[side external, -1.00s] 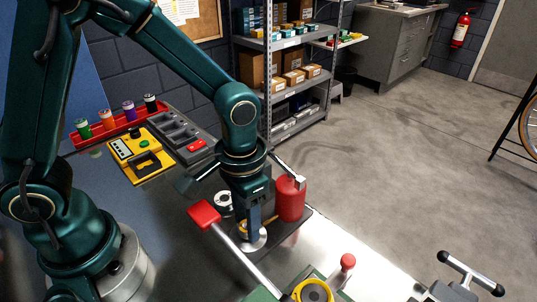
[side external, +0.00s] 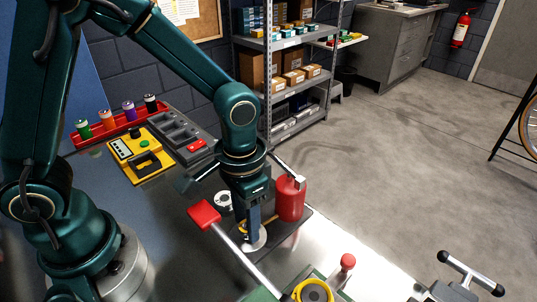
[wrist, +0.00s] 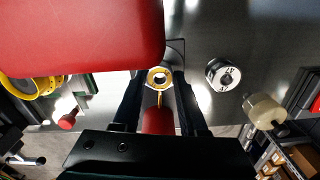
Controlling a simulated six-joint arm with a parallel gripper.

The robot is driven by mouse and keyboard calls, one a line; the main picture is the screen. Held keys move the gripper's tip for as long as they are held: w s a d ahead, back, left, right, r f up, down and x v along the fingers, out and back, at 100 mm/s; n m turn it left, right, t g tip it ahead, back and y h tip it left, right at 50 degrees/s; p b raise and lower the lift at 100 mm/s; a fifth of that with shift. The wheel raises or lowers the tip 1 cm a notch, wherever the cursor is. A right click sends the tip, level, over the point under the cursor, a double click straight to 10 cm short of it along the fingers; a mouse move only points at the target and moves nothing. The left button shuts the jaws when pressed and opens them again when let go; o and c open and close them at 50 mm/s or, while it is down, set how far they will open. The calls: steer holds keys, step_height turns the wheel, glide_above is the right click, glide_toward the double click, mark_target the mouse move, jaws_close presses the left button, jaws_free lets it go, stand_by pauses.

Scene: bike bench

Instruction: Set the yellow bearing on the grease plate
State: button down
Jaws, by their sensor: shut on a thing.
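The yellow bearing (wrist: 153,72) is a small ring with a yellow edge and a pale face. In the wrist view it sits between the two fingertips of my gripper (wrist: 159,80). In the side external view my gripper (side external: 254,232) points straight down beside the red bottle, shut on the bearing, which the fingers mostly hide. A pale round disc (side external: 250,245) that looks like the grease plate is right under the fingertips. I cannot tell whether the bearing touches it.
A red-handled lever (side external: 204,214) slants close in front of my gripper. A red bottle (side external: 290,200) stands to its right. A white-and-black ring (side external: 223,200) lies behind. A yellow tester (side external: 141,156) and a grey tray (side external: 181,136) are farther back. A larger yellow ring (side external: 314,292) is at the front.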

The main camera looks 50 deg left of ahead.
steer(key=shift+f, duration=0.6)
steer(key=c, duration=0.7)
jaws_free()
steer(key=shift+c, duration=0.2)
step_height(320, 180, up, 11)
stand_by(0.5)
steer(key=s+a+r+n+t, duration=0.2)
steer(key=s+a+r+t, duration=0.1)
steer(key=s+a+t, duration=0.2)
steer(key=shift+s+a+t, duration=0.3)
steer(key=shift+s+a, duration=0.5)
steer(key=shift+a, duration=0.45)
